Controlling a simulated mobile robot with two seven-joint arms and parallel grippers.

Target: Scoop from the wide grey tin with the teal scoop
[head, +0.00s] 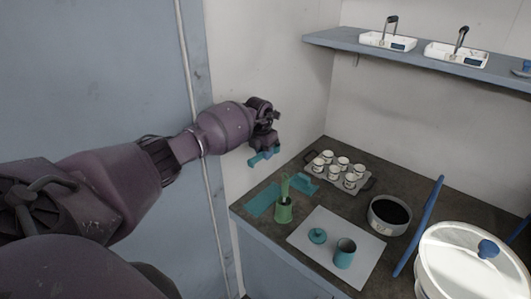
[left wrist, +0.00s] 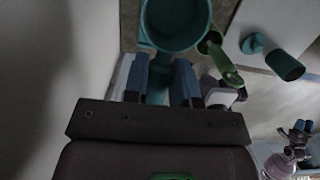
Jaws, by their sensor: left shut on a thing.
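The wide grey tin (head: 390,215) stands open on the dark worktop in the head view, with dark contents inside. My left gripper (head: 264,157) is shut on the teal scoop (left wrist: 178,24), high beyond the worktop's left end and well away from the tin. In the left wrist view, the scoop's handle runs between the blue fingers and its round bowl points away from the gripper. At the right of that view, a small purple and blue shape (left wrist: 298,132) looks like my right gripper, too small to read.
A white mat (head: 365,278) holds a teal cup (head: 345,254) and its lid (head: 317,236). A green holder (head: 283,211), teal cloth (head: 262,201) and rack of mugs (head: 361,190) are left of the tin. A blue bar (head: 420,225) and big white pot (head: 475,265) are right.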

